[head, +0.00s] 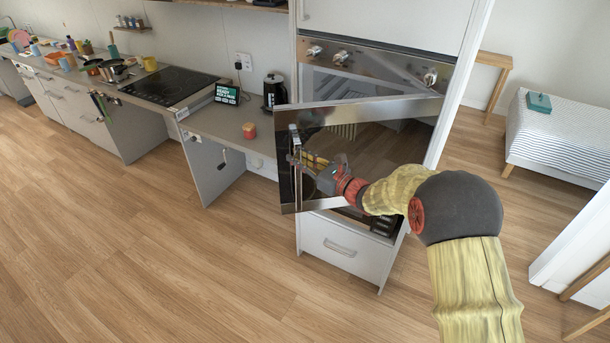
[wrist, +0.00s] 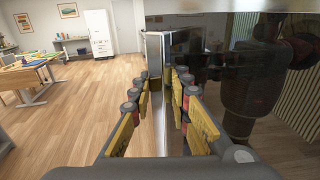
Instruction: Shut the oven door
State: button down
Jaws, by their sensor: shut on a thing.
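The oven door (head: 345,150) is dark glass with a steel strip along its top. It stands open, swung out from its right side, in front of the built-in oven (head: 375,82). A vertical steel bar handle (head: 296,165) runs along its free left edge. My gripper (head: 300,158) is at this handle, closed around it. In the wrist view the handle (wrist: 158,105) runs between the yellow-padded fingers of my gripper (wrist: 160,88). The dark door glass (wrist: 230,85) fills the right of that view and mirrors my arm. My arm hides part of the lower door.
A drawer front (head: 340,246) is below the oven. Left of it are a counter with a black kettle (head: 274,92), a small screen (head: 227,94) and a hob (head: 170,84). The wooden floor (head: 170,260) in front is clear. A striped bench (head: 560,135) stands at right.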

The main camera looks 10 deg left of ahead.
aim_at(315, 147)
jog(key=w+a+m+t+h+b, duration=0.1)
jog(key=w+a+b, duration=0.1)
jog(key=w, duration=0.5)
jog(key=w+a+m+t+b, duration=0.1)
jog(key=w+a+t+b, duration=0.1)
jog(key=w, duration=0.5)
jog(key=shift+w+a+h+b, duration=0.3)
jog(key=shift+w+a+h, duration=0.1)
jog(key=shift+a, duration=0.35)
jog(key=c, duration=1.7)
grip_release()
jog(key=shift+d, duration=0.15)
jog(key=v, duration=1)
jog(key=shift+v, duration=0.9)
